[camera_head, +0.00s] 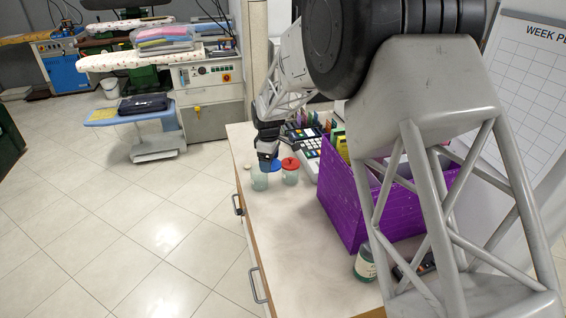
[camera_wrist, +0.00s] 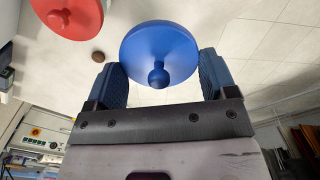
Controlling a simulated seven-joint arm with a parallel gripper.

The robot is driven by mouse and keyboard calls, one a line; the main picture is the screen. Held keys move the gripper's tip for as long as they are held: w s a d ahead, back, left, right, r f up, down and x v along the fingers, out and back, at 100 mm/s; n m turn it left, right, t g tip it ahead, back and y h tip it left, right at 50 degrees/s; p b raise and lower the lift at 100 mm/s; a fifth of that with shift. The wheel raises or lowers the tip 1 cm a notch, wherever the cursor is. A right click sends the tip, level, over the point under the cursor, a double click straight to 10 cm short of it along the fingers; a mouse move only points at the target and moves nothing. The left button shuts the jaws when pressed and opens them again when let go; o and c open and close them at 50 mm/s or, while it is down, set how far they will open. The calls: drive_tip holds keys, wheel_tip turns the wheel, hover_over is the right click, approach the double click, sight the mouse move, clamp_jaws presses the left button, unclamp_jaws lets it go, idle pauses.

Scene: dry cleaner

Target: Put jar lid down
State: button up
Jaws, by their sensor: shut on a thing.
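My gripper (camera_wrist: 163,85) is shut on a blue jar lid (camera_wrist: 160,55), a round disc with a knob, held between its two fingers. In the head view my gripper (camera_head: 268,160) is at the far left part of the counter, with the blue lid (camera_head: 275,166) showing just below it. A clear glass jar (camera_head: 259,181) stands right beneath or beside the lid; I cannot tell whether they touch. A second glass jar (camera_head: 290,178) with a red lid (camera_head: 290,163) stands close to the right; this red lid also shows in the wrist view (camera_wrist: 70,15).
The counter (camera_head: 290,225) is clear in front of the jars. A purple box (camera_head: 342,200) stands right of them, with a labelled jar (camera_head: 365,265) at its near corner. A keypad device (camera_head: 308,148) is behind. A small round object (camera_head: 248,167) lies near the left edge.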

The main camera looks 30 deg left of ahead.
drive_tip(key=w+a+f, duration=0.1)
drive_tip(key=w+a, duration=0.2)
drive_tip(key=w, duration=0.7)
drive_tip(key=w+a+f, duration=0.2)
drive_tip(key=w+a, duration=0.1)
drive_tip(key=w, duration=0.7)
drive_tip(key=shift+w+a, duration=0.15)
drive_tip(key=shift+w, duration=0.05)
drive_tip(key=shift+f, duration=3.05)
drive_tip(key=shift+f, duration=0.15)
drive_tip(key=shift+f, duration=1.75)
drive_tip(key=shift+f, duration=0.15)
drive_tip(key=o, duration=0.8)
